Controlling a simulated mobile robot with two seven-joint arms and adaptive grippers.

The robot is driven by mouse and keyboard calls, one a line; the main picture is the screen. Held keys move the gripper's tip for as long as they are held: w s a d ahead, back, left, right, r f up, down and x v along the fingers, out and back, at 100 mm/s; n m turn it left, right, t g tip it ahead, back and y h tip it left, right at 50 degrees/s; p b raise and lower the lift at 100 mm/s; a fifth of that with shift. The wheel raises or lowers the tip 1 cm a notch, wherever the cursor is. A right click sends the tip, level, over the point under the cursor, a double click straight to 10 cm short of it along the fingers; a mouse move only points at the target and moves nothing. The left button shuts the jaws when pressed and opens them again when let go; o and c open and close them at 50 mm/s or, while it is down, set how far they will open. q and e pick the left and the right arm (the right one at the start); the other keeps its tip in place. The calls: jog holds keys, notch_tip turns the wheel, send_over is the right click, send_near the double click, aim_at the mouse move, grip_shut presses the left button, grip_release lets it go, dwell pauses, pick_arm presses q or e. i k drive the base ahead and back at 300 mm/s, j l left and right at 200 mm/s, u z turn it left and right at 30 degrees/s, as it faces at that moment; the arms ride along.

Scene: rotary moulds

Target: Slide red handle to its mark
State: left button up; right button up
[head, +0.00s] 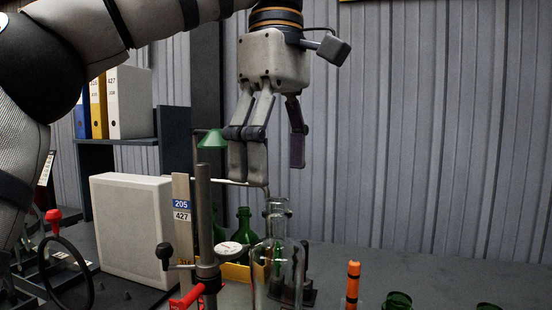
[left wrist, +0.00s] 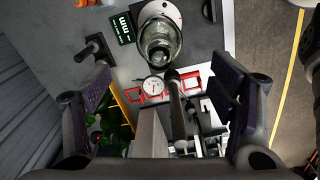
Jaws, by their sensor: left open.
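A red knob (head: 53,215) stands on a dark stem at the far left of the head view, beside a black ring. A red part (head: 187,298) shows at the bottom edge, by the grey post; I cannot tell which is the red handle. No mark for it can be made out. My left gripper (head: 270,170) is open and empty, pointing down above the glass bottle (head: 279,250), well to the right of the red knob. In the left wrist view its fingers are spread wide (left wrist: 160,85) over the bench. My right gripper is not in view.
The grey post (head: 204,225) with a dial (head: 229,248) stands close to the glass bottle. Green bottles (head: 243,220) sit behind. A white box (head: 132,228) stands between the red knob and the post. An orange stick (head: 353,282) is at right. The bench's back right is clear.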

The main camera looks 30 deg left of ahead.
aim_at(210, 285)
jog(key=k, duration=1.5)
